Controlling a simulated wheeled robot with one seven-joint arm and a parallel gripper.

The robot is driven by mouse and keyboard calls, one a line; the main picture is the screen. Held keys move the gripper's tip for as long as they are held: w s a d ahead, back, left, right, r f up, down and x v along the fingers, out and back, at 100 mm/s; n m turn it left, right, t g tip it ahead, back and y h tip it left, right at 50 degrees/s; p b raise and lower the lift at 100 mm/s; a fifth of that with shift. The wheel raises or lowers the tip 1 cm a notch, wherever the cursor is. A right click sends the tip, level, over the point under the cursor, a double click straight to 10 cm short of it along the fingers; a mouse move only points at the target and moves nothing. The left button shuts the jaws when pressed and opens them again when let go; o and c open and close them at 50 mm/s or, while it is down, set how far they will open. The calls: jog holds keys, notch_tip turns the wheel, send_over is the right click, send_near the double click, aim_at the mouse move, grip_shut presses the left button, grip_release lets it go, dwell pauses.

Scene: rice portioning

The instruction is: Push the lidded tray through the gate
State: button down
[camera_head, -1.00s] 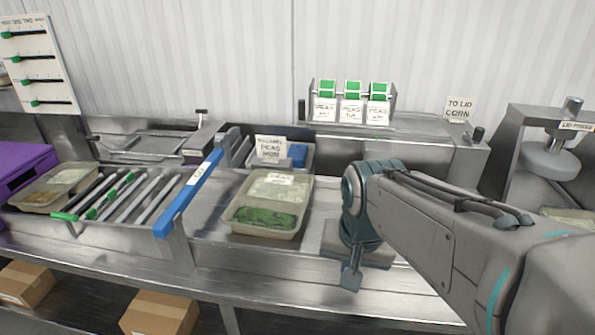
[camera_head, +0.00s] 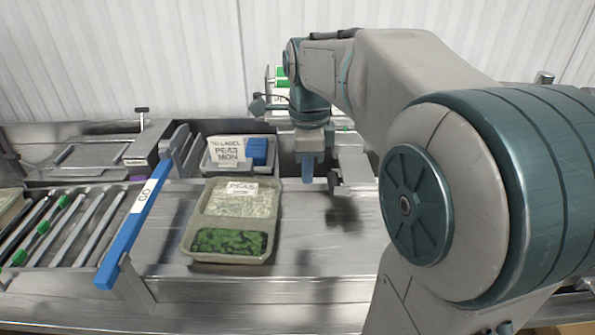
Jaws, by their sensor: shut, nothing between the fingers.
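The lidded tray (camera_head: 212,213) stands on the steel bench, with green peas at its near end, a pale filling behind and a white PEAS label on top. The blue gate bar (camera_head: 134,228), marked GO, lies slantwise to its left, at the edge of the roller section. The bar and tray are apart. My gripper (camera_head: 308,178) points down to the right of and slightly behind the tray, clear of it. Its fingers are shut and empty.
A bin (camera_head: 210,160) with a TO LABEL PEAS MON card and a blue block stands behind the tray. Rollers (camera_head: 62,228) with green bands lie left of the gate. Bare bench (camera_head: 300,235) lies right of the tray.

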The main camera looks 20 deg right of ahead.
notch_tip(320, 180, down, 8)
jog(key=shift+s+r, duration=0.1)
jog(key=shift+r, duration=0.15)
jog(key=a, duration=0.2)
jog(key=w+a, duration=0.1)
jog(key=shift+f+p, duration=0.3)
jog(key=shift+w+a, duration=0.15)
jog(key=shift+a, duration=0.3)
jog(key=shift+w, duration=0.1)
